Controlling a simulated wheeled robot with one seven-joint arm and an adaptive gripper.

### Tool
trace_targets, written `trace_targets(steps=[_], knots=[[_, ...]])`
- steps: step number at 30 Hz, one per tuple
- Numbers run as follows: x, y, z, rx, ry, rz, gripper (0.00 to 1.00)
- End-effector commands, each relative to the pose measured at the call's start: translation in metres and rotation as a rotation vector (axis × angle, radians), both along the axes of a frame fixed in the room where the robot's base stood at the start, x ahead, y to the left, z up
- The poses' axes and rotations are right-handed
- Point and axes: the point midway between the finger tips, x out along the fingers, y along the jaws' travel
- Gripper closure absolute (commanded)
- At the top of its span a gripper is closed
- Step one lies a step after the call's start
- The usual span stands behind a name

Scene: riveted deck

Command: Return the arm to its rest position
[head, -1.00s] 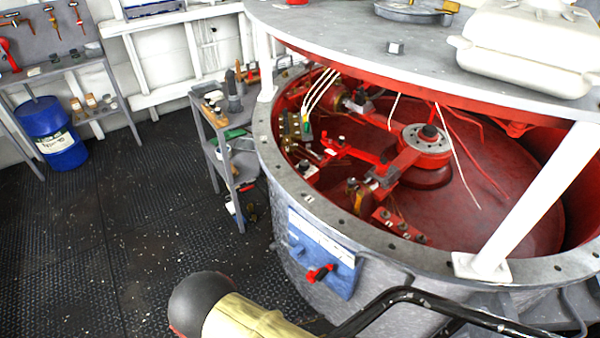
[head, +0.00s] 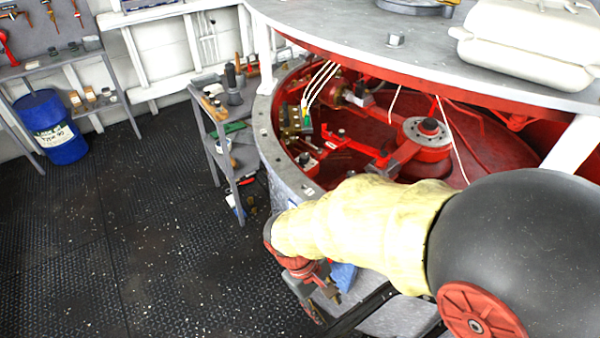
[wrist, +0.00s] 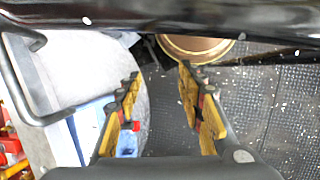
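My gripper (wrist: 160,75) is open in the wrist view, with its two yellow-padded fingers apart and nothing between them. In the head view my arm reaches across the lower right, with a yellow sleeve and a large black joint. Its red wrist end hangs in front of the round machine's grey side, and the fingers are hard to make out there. The blue panel (head: 343,276) on that side is mostly hidden behind my arm.
The round machine's grey rim (head: 264,130) and red interior stand close to my arm. A black bar (wrist: 200,18) crosses the top of the wrist view. A small grey shelf (head: 240,180) and a blue drum (head: 50,128) stand further left. The dark floor between is clear.

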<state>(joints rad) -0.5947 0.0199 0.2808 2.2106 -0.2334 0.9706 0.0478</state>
Motion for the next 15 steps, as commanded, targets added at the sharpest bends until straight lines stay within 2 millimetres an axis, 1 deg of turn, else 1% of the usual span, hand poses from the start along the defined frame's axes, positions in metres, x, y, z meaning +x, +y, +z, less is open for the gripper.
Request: trace_targets(steps=[1, 3, 8, 15], knots=[[0.001, -0.004, 0.014, 0.043, -0.032, -0.039, 0.62], [0.001, -0.008, 0.03, 0.098, -0.07, -0.088, 0.62], [0.001, -0.02, 0.067, 0.214, -0.173, -0.201, 0.62], [-0.002, -0.047, 0.122, 0.353, -0.352, -0.371, 0.62]])
